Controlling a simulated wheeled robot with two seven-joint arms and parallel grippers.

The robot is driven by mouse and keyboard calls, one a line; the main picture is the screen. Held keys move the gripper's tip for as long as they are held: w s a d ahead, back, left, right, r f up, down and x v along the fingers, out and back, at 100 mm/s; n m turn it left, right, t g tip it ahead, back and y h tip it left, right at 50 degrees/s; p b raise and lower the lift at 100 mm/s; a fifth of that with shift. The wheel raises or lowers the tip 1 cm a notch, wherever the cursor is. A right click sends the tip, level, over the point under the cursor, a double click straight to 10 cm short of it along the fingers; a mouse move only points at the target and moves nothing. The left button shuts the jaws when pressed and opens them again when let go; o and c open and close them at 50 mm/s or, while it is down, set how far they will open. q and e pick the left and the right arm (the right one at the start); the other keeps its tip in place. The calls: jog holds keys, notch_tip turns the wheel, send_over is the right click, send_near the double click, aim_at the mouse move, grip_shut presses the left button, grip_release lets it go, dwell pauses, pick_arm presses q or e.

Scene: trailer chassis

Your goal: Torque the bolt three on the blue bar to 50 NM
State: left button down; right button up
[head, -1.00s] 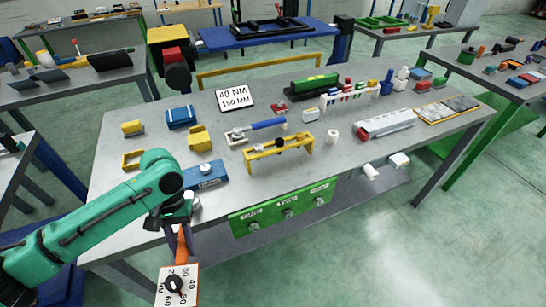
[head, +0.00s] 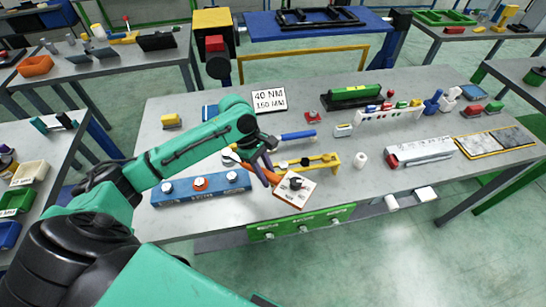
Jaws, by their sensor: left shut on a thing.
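The blue bar (head: 183,196) lies along the front left edge of the grey table, with three light bolt heads on top. The middle bolt (head: 200,184) has an orange ring around it; the other two are the left bolt (head: 167,187) and the right bolt (head: 232,177). My left gripper (head: 262,170) is shut on the orange handle of a torque tool with a square white dial plate (head: 295,191) and black knob. The tool is to the right of the bar, apart from it. Its dial setting is too small to read. My right gripper is out of view.
A sign (head: 269,100) reading 40 NM, 150 MM stands at the back. A yellow frame (head: 325,160) is close behind the tool. A white cylinder (head: 360,160) stands to the right. A green panel (head: 300,222) with knobs hangs on the front edge.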

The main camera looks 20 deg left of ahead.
pick_arm(q)
jog(key=shift+s+d+r, duration=0.15)
jog(key=shift+s+r, duration=0.15)
jog(key=shift+s, duration=0.3)
jog(key=shift+w+f, duration=0.15)
jog(key=shift+f, duration=0.3)
jog(key=shift+w+f+b, duration=0.1)
jog(key=shift+f+b, duration=0.25)
jog(key=shift+f, duration=2.65)
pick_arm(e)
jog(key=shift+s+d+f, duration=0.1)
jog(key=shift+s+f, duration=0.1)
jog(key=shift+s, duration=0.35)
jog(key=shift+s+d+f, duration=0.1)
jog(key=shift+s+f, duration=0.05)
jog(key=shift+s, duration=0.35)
pick_arm(q)
jog(key=shift+p, duration=0.3)
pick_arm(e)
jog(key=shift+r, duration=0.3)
pick_arm(q)
jog(key=shift+f, duration=0.75)
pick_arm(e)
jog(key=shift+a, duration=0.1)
